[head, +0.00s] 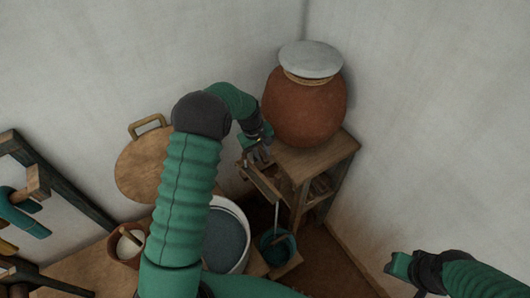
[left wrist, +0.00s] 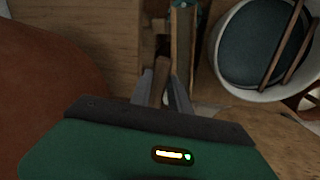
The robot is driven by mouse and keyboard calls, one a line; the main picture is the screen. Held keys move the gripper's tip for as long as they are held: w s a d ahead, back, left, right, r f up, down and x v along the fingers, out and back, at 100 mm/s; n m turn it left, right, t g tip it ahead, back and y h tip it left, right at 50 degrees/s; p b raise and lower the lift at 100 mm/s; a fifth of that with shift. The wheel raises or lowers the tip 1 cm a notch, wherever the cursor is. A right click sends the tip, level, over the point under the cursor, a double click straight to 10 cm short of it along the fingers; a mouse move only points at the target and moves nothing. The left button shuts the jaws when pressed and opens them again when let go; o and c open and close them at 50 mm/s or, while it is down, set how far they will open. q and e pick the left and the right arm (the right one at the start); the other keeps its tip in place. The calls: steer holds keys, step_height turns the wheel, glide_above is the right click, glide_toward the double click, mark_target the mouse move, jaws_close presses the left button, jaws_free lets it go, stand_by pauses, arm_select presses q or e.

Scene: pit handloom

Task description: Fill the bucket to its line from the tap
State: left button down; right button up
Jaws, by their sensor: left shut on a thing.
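The large clay pot (head: 305,105) stands on a wooden stand (head: 325,157). My left gripper (head: 259,157) is low at the pot's left side, by the stand's top. In the left wrist view its fingers (left wrist: 164,88) are shut on a small brown wooden piece (left wrist: 158,68), possibly the tap's handle; the tap itself is not clear. A teal bucket (head: 291,249) sits low beside the stand. A thin pale upright line (head: 277,217) shows over it; I cannot tell if it is water or a stick. The fill line is not visible. My right gripper (head: 399,266) is at lower right, its jaws unclear.
A white-rimmed tub (head: 243,215) of dark blue contents stands left of the bucket; it also shows in the left wrist view (left wrist: 220,75), with sticks across it. A small brown pot (head: 122,249), a round wooden lid (head: 135,172) and a dark frame (head: 60,180) are at left. Walls close the corner.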

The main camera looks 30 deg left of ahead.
arm_select(q)
steer(key=shift+s+a+r+m, duration=0.15)
steer(key=shift+s+a+m, duration=0.1)
steer(key=shift+a+m, duration=0.55)
steer(key=shift+s+a+r+m, duration=0.2)
steer(key=shift+a+m, duration=0.15)
steer(key=shift+m, duration=0.75)
steer(key=c, duration=1.4)
jaws_free()
steer(key=shift+f, duration=0.1)
steer(key=shift+c, duration=0.2)
steer(key=shift+o, duration=1)
steer(key=shift+s+d+f+b, duration=0.1)
steer(key=shift+s+b, duration=0.1)
steer(key=shift+b, duration=0.1)
step_height(320, 180, up, 16)
steer(key=s+a+b, duration=0.1)
steer(key=a+b, duration=0.1)
steer(key=a, duration=0.1)
steer(key=shift+s+r+b, duration=0.2)
steer(key=shift+s+b, duration=0.1)
steer(key=shift+d, duration=0.1)
